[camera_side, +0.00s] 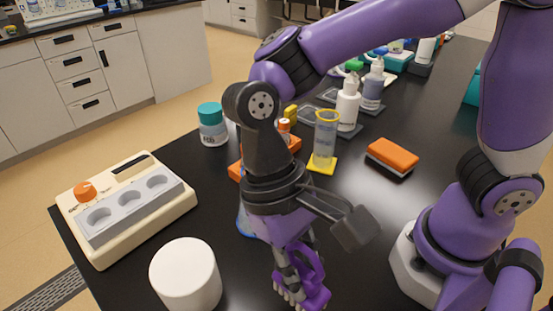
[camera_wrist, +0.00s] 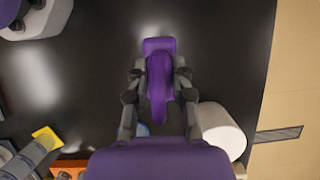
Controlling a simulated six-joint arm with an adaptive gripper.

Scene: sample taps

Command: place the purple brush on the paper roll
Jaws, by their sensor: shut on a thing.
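The purple brush (camera_side: 316,286) is held in my gripper (camera_side: 298,262), low over the black bench at the front. Its pale bristles point down; I cannot tell whether they touch the bench. In the wrist view the brush (camera_wrist: 160,85) lies between both fingers of my gripper (camera_wrist: 159,70), which are shut on it. The paper roll (camera_side: 186,277) is a plain white cylinder standing upright at the front left, apart from the brush. In the wrist view the paper roll (camera_wrist: 223,130) is to the lower right of the brush.
A cream device with grey wells (camera_side: 135,208) stands left of the roll. A teal-lidded jar (camera_side: 212,125), a cylinder on a yellow base (camera_side: 325,140), an orange sponge (camera_side: 392,157) and white bottles (camera_side: 348,103) stand farther back. A blue object (camera_side: 244,222) is mostly hidden behind my gripper.

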